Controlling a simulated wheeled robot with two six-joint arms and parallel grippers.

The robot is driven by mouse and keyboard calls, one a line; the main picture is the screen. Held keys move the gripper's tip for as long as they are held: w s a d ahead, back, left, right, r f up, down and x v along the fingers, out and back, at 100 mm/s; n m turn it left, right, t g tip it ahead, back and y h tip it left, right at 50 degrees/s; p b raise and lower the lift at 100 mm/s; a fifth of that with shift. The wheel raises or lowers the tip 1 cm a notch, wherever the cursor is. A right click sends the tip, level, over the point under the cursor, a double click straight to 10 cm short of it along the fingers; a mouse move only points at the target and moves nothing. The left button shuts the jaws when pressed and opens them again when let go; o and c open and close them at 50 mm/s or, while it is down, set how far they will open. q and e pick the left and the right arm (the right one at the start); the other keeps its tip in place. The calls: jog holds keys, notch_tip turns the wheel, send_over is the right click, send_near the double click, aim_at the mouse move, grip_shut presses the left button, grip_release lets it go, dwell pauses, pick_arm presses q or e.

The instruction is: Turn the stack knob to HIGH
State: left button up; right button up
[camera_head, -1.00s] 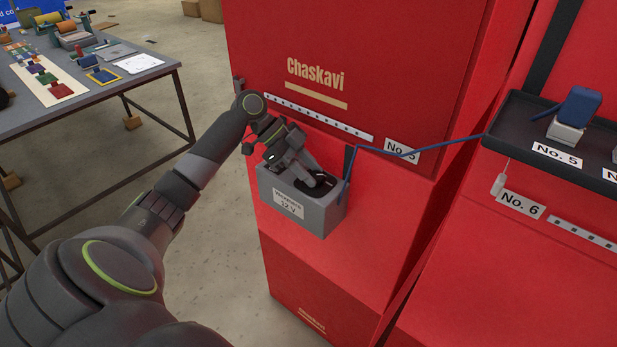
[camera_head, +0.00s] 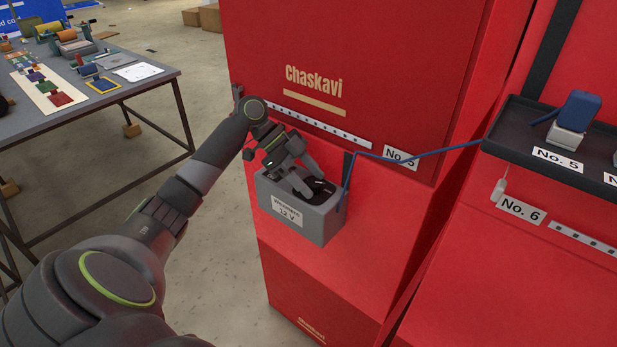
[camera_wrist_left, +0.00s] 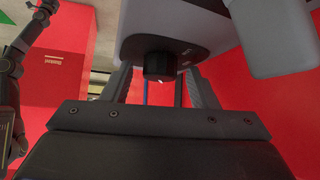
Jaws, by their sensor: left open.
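The grey box (camera_head: 310,222) marked 12 V sits against the red cabinet, with a dark panel (camera_head: 325,190) on its top. In the left wrist view a round black knob (camera_wrist_left: 159,66) with a small white mark stands out from that panel (camera_wrist_left: 195,42). My left gripper (camera_head: 304,188) is over the box in the head view, fingers angled down at the panel. In the left wrist view my left gripper (camera_wrist_left: 157,76) is open, one finger on each side of the knob, with gaps visible. The knob is not clear in the head view. My right gripper is out of view.
A blue cable (camera_head: 420,156) runs from the box to a black shelf (camera_head: 510,145) at the right, which holds a blue and white block (camera_head: 572,120). The red cabinet (camera_head: 350,60) rises behind the box. A cluttered table (camera_head: 150,78) stands at the far left.

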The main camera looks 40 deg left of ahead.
pick_arm(q)
jog(key=shift+s+a+r, duration=0.1)
jog(key=shift+a+r, duration=0.25)
jog(key=shift+a, duration=0.1)
jog(key=b+v, duration=0.4)
jog(key=v, duration=1.2)
jog(key=shift+r+b, duration=0.2)
jog(key=shift+b, duration=0.15)
